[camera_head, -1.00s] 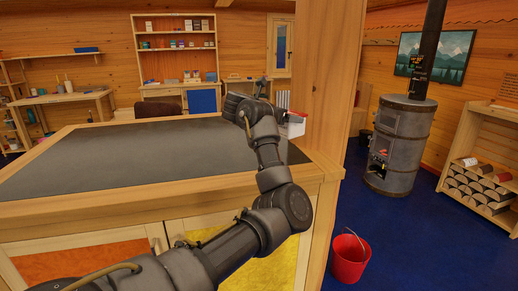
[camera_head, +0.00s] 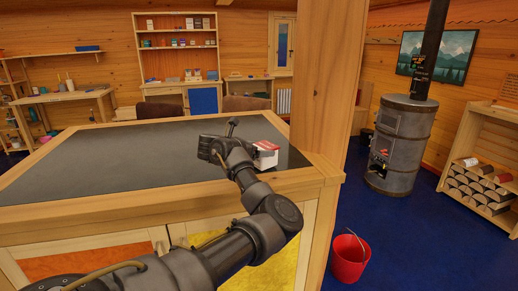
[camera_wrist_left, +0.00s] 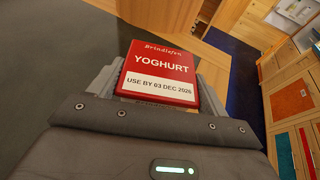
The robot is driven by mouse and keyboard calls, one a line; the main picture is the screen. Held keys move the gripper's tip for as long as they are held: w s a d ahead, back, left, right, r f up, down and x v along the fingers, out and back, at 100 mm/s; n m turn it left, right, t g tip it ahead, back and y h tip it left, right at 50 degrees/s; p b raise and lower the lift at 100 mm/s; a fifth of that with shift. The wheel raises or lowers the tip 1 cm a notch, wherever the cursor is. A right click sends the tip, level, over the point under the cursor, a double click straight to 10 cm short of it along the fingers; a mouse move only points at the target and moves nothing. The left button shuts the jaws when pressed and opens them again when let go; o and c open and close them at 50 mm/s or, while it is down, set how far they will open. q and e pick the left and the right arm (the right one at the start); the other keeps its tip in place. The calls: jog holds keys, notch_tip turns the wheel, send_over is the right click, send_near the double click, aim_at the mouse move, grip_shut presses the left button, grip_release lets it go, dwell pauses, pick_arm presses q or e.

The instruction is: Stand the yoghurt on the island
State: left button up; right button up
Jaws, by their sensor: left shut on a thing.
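The yoghurt is a red and white carton (camera_head: 266,155) at the right end of the island in the head view, partly behind my left arm. Its red top, lettered YOGHURT, faces the camera in the left wrist view (camera_wrist_left: 160,72). My left gripper (camera_wrist_left: 158,88) is shut on it, with a finger on either side. The island (camera_head: 110,160) has a dark top with a pale wooden rim. The carton is over or on this top near the right rim; I cannot tell whether its base touches. My right gripper is not in view.
A thick wooden post (camera_head: 325,90) rises at the island's right end, close to the carton. Chairs (camera_head: 246,104) stand behind the island. The left and middle of the top are clear. A red bucket (camera_head: 349,258) and a stove (camera_head: 402,145) stand to the right.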

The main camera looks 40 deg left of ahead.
pick_arm(q)
jog(key=shift+f, duration=0.1)
jog(key=shift+f, duration=0.2)
jog(key=o, duration=1.2)
jog(key=shift+o, duration=0.2)
jog(key=shift+r, duration=0.1)
